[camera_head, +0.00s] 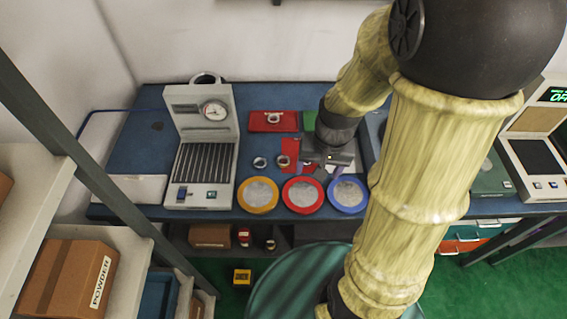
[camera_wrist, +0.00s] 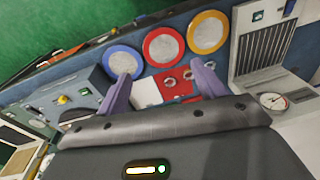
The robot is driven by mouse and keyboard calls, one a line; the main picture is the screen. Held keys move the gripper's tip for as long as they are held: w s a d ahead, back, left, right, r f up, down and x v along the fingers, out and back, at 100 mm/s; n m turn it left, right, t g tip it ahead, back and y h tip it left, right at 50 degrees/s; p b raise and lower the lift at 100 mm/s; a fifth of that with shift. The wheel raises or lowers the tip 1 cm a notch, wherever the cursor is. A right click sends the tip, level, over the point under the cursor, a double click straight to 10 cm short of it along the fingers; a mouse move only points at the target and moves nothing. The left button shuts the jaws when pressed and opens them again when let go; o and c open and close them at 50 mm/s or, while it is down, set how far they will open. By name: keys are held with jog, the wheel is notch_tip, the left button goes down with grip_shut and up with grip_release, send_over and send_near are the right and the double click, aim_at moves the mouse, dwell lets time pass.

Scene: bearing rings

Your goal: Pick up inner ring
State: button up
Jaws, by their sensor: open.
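Small metal rings lie on the blue workbench (camera_head: 145,150). One ring (camera_head: 260,162) is at the left, one ring (camera_head: 283,160) is at the edge of a red card, and what looks like a third (camera_head: 308,165) is partly hidden by my gripper (camera_head: 318,168). I cannot tell which is the inner ring. In the wrist view, two rings (camera_wrist: 187,75) (camera_wrist: 168,82) show between the purple fingers of my gripper (camera_wrist: 162,74), and another (camera_wrist: 210,65) shows beside the right finger. The fingers are open and empty, above the bench.
Yellow (camera_head: 258,208), red (camera_head: 303,209) and blue (camera_head: 347,209) rimmed round dishes line the front edge. A press with a gauge (camera_head: 201,150) stands left. A grey-green device (camera_head: 492,178) stands right.

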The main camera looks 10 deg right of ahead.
jog(key=w+d+f+m+g+y+b, duration=0.1)
jog(key=w+d+f+m+y+b, duration=0.15)
jog(key=f+m, duration=0.3)
jog(key=w+d+f+m+y+b, duration=0.1)
jog(key=w+f+m+y+b, duration=0.15)
jog(key=f+m+y, duration=0.35)
jog(key=w+d+f+m+t+y+b, duration=0.1)
jog(key=w+d+f+m+t, duration=0.2)
jog(key=w+d+f+m, duration=0.1)
jog(key=w+d+f+m+t+y+b, duration=0.1)
jog(key=w+d+f+m+t, duration=0.3)
jog(key=m, duration=0.2)
jog(key=shift+w+d+f+b, duration=0.25)
jog(key=shift+w+d+b, duration=0.05)
jog(key=shift+w+b, duration=0.1)
jog(key=p+x, duration=0.2)
jog(key=x, duration=0.9)
jog(key=shift+w+a, duration=0.15)
jog(key=shift+a, duration=0.15)
jog(key=shift+w+a+f, duration=0.2)
